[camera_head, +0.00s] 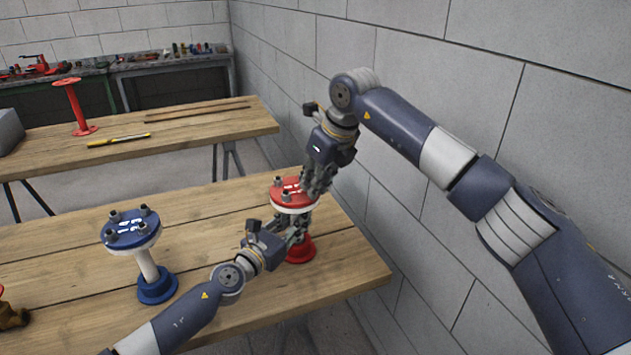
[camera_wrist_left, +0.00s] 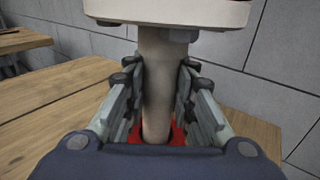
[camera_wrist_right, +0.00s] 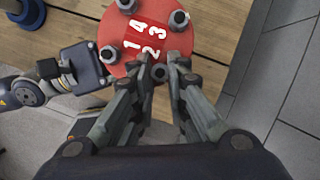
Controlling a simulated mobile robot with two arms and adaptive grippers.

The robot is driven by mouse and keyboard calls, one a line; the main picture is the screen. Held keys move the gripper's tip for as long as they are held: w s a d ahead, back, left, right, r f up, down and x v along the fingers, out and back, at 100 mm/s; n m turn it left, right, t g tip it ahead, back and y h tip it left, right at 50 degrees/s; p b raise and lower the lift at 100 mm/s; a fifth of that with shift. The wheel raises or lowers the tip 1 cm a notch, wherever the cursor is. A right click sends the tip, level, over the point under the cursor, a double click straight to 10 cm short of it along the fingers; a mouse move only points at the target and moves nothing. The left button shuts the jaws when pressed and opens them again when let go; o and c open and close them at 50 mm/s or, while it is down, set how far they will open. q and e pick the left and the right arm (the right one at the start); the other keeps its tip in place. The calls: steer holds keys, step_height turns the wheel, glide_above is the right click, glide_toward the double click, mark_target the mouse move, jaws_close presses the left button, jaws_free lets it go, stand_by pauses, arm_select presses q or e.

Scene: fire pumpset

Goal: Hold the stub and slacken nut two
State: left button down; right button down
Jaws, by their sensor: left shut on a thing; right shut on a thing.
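The red-flanged stub (camera_head: 300,250) stands upright on the near table, with a red top flange and a red base. Its pale pipe (camera_wrist_left: 157,85) is between the fingers of my left gripper (camera_head: 297,229), which is shut on it below the flange. The red flange top (camera_wrist_right: 135,62) carries painted numbers 1 to 4 and several dark nuts. My right gripper (camera_head: 309,190) reaches down from above. Its fingertips (camera_wrist_right: 161,62) are shut on nut two (camera_wrist_right: 160,73), the nut beside the painted 2. The fingers partly cover that nut.
A blue-flanged stub (camera_head: 145,255) stands to the left on the same wooden table (camera_head: 70,270). A grey block wall (camera_head: 440,80) runs close on the right. A second table (camera_head: 190,135) behind holds a red stand (camera_head: 75,107) and a yellow tool (camera_head: 118,140).

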steer(key=shift+n, duration=0.5)
stand_by(0.3)
steer(key=n, duration=0.1)
steer(key=n+g+y, duration=0.1)
steer(key=n, duration=0.1)
steer(key=shift+w+d, duration=0.15)
steer(key=shift+w, duration=0.05)
steer(key=shift+w+n+g+y, duration=0.15)
steer(key=shift+n+g, duration=0.35)
steer(key=shift+n, duration=0.7)
steer(key=shift+w+n+g+y, duration=0.15)
steer(key=shift+n+g, duration=0.35)
steer(key=shift+n, duration=0.7)
steer(key=shift+d, duration=0.1)
steer(key=c, duration=1.5)
jaws_free()
steer(key=shift+s, duration=0.1)
steer(key=shift+c, duration=0.2)
steer(key=shift+r, duration=0.1)
